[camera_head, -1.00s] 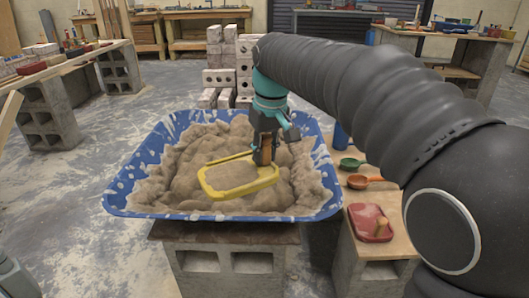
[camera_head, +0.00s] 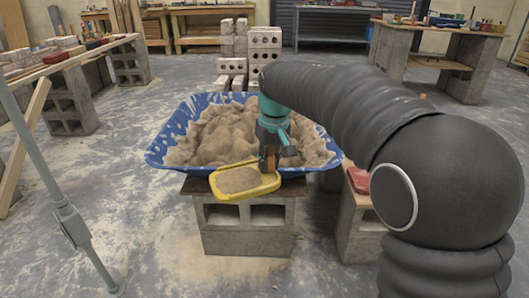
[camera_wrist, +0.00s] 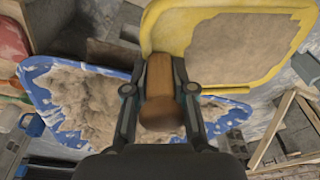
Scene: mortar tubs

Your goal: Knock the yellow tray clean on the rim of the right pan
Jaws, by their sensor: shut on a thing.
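The yellow tray (camera_head: 230,198) is roughly level at the front rim of the blue pan (camera_head: 170,128), with a layer of grey-brown mortar on it. I cannot tell whether it touches that rim. The pan is heaped with mortar; no second pan shows. My gripper (camera_head: 268,158) is shut on the tray's wooden handle and hangs over the front part of the pan. In the wrist view, the wooden handle (camera_wrist: 159,85) sits between both fingers. The tray's yellow edge (camera_wrist: 176,35) and its mortar load show at the top, with the blue pan (camera_wrist: 38,70) below.
The pan stands on a concrete block support (camera_head: 245,228). A side bench (camera_head: 350,215) with a red item is right of it, partly behind my arm. A grey metal post (camera_head: 70,222) stands at the left. Stacked blocks (camera_head: 262,55) stand behind the pan.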

